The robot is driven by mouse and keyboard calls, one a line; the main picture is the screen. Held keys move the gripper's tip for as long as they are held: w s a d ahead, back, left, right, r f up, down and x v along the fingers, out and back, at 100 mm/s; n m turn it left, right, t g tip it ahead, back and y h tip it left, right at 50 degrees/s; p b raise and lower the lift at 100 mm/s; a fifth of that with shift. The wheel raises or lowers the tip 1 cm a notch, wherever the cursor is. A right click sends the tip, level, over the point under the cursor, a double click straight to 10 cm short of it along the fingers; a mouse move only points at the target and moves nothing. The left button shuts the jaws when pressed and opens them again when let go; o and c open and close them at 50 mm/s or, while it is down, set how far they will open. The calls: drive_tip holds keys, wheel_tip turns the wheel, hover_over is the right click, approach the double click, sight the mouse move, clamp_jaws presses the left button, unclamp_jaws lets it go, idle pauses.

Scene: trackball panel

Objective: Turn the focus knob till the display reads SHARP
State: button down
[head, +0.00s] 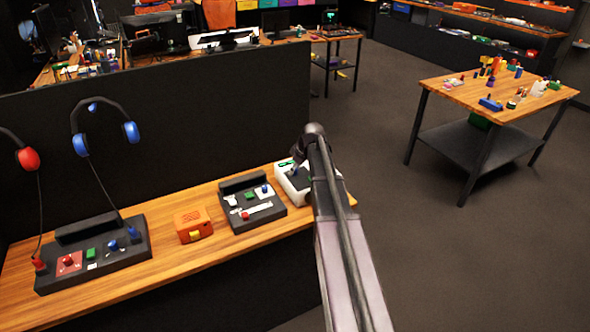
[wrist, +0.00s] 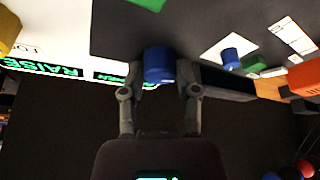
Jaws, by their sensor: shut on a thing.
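A blue knob (wrist: 160,65) stands on a dark top plate. My gripper (wrist: 160,82) has its two fingers closed around this knob in the wrist view. In the head view my gripper (head: 294,170) is at the white box (head: 291,190) at the right end of the bench, and the knob is hidden there. Green-lit displays sit along the box's edge in the wrist view, upside down. One display (wrist: 58,70) seems to read RAISE. The other display (wrist: 112,77) is partly hidden by my finger, and I cannot read its word.
Beside the white box stands a dark console (head: 236,222) with another blue knob (wrist: 231,58) on a white plate. An orange box (head: 193,224) and a headset console (head: 92,262) stand farther left. A dark partition (head: 170,125) rises behind the bench.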

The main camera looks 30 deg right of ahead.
drive_tip(key=shift+m, duration=0.3)
drive_tip(key=m+h, duration=0.1)
drive_tip(key=m, duration=0.3)
drive_tip(key=shift+s+a+h, duration=0.1)
drive_tip(key=shift+a+h, duration=0.05)
drive_tip(key=shift+h, duration=0.25)
drive_tip(key=m+h, duration=0.1)
drive_tip(key=m, duration=0.3)
drive_tip(key=shift+m+h, duration=0.4)
drive_tip(key=shift+c, duration=1.7)
unclamp_jaws()
drive_tip(key=shift+n+t, duration=0.3)
drive_tip(key=shift+n, duration=0.1)
